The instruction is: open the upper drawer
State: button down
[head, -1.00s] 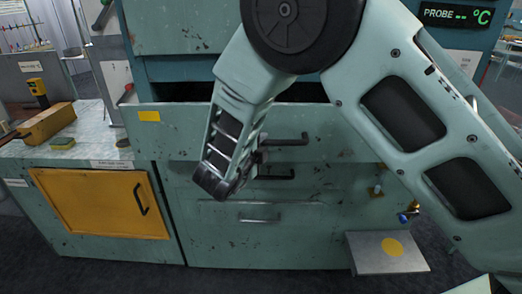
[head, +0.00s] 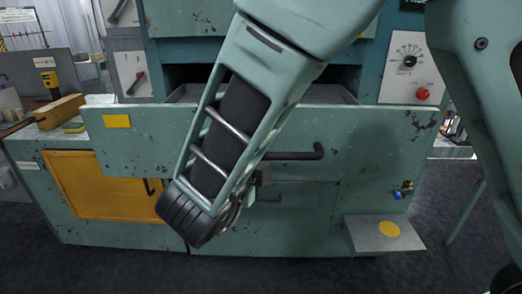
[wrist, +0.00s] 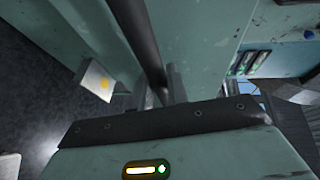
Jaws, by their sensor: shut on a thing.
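The upper drawer (head: 370,130) is a worn green front with a yellow label at its left. It stands out from the cabinet, and a strip of its inside shows above its top edge. Its dark bar handle (head: 300,155) runs across the front, and it crosses the wrist view as a dark bar (wrist: 138,35). My gripper (head: 258,174) is shut on this handle; its fingers (wrist: 160,90) sit on either side of the bar in the wrist view. My forearm hides the handle's left part.
A lower drawer handle (head: 270,199) shows dimly beneath. A yellow door (head: 100,185) is at the left. The floor in front is clear.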

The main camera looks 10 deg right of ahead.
jog(key=shift+s+a+b, duration=0.15)
jog(key=shift+s+a, duration=0.1)
jog(key=shift+s, duration=0.6)
jog(key=shift+s+a+b, duration=0.15)
jog(key=shift+s+a, duration=0.05)
jog(key=shift+s, duration=0.65)
jog(key=c, duration=1.4)
grip_release()
jog(key=shift+o, duration=0.2)
jog(key=b+v, duration=0.3)
jog(key=v, duration=1.4)
jog(key=shift+s+a, duration=0.1)
